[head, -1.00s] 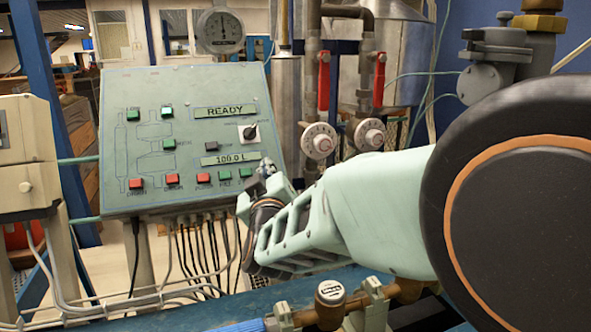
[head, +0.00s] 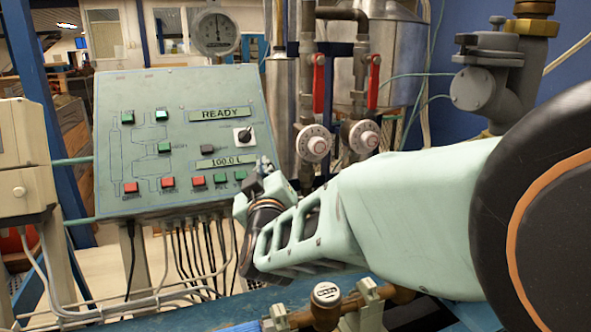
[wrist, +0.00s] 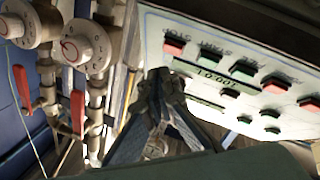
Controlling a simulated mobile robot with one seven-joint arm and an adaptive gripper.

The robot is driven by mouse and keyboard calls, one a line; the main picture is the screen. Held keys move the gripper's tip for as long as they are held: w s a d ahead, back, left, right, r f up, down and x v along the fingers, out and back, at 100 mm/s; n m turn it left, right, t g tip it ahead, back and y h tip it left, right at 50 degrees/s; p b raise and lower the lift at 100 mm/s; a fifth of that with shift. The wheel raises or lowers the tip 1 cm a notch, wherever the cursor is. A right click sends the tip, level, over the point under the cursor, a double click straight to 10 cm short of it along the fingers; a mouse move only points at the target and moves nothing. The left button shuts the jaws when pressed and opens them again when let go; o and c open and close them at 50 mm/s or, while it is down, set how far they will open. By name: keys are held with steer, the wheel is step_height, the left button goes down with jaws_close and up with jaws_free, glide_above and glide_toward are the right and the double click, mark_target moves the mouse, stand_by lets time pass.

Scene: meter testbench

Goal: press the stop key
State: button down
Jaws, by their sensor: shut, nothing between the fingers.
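In the head view, red keys (head: 198,181) stand left of green keys (head: 241,175) in that row. My gripper (head: 264,167) is shut and empty at the panel's lower right corner and covers part of it. In the wrist view, the fingertips (wrist: 160,76) are close to a red key (wrist: 174,47) at the row's end. I cannot tell whether they touch the panel.
The panel displays (head: 222,114) read READY and 100.0 L. A dark rotary knob (head: 243,135) sits near its right edge. Pipes with red lever handles (head: 319,82) and white dials (head: 314,144) stand right of the panel. Cables (head: 195,250) hang below it.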

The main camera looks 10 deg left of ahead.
steer(key=shift+s+d+r+p, duration=0.35)
steer(key=shift+s+r, duration=0.35)
steer(key=shift+s+d+r+p, duration=0.3)
steer(key=shift+s+r+p, duration=0.05)
steer(key=shift+s+r, duration=0.35)
steer(key=shift+s+d+r+p, duration=0.25)
steer(key=shift+s+r+p, duration=0.1)
steer(key=shift+s+r, duration=0.2)
